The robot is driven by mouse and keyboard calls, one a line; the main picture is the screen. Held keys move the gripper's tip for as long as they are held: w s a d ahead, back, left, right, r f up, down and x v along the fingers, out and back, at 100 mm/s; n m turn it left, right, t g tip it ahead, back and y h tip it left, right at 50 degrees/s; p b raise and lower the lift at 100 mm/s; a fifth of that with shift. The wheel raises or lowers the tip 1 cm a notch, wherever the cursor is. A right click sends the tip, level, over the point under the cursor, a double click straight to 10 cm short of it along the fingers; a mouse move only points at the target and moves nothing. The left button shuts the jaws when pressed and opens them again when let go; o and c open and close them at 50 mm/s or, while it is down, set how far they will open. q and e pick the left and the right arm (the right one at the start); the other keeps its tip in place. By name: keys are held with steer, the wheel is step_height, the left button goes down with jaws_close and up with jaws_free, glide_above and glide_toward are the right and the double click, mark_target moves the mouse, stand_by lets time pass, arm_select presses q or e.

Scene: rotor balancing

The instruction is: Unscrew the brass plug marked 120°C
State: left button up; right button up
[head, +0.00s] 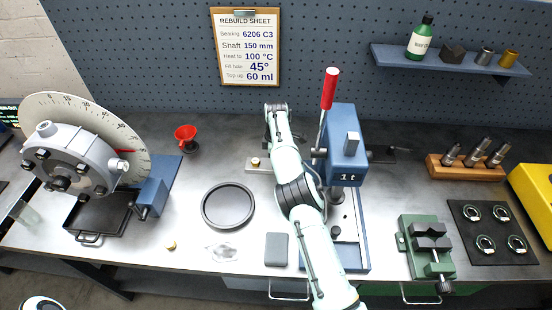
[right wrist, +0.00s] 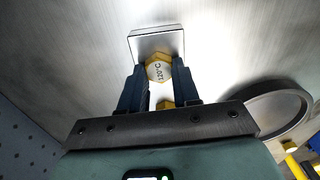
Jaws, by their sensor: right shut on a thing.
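My right gripper (right wrist: 158,76) is shut on the plug, one dark finger on each side. A second piece of brass (right wrist: 165,104) shows between the fingers nearer the palm; what it belongs to is hidden. In the head view the right arm reaches over the bench to the steel block (head: 253,168), and the arm hides part of the block. My left gripper is not in view.
A blue press (head: 347,150) with a red-handled lever stands just right of the arm. A rotor with a dial (head: 75,160) stands far left.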

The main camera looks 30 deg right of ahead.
steer(key=n, duration=0.4)
steer(key=shift+s+d+n, duration=0.15)
steer(key=shift+d+n, duration=0.05)
steer(key=shift+n, duration=0.2)
steer(key=n, duration=0.3)
steer(key=shift+r+p, duration=0.1)
steer(key=shift+p, duration=0.2)
steer(key=n, duration=0.3)
steer(key=n+p, duration=0.1)
steer(key=n, duration=0.4)
steer(key=shift+s+d, duration=0.1)
steer(key=shift+n, duration=0.9)
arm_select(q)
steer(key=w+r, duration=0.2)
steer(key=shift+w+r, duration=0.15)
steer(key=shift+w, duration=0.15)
arm_select(e)
steer(key=shift+s, duration=0.1)
steer(key=shift+d, duration=0.1)
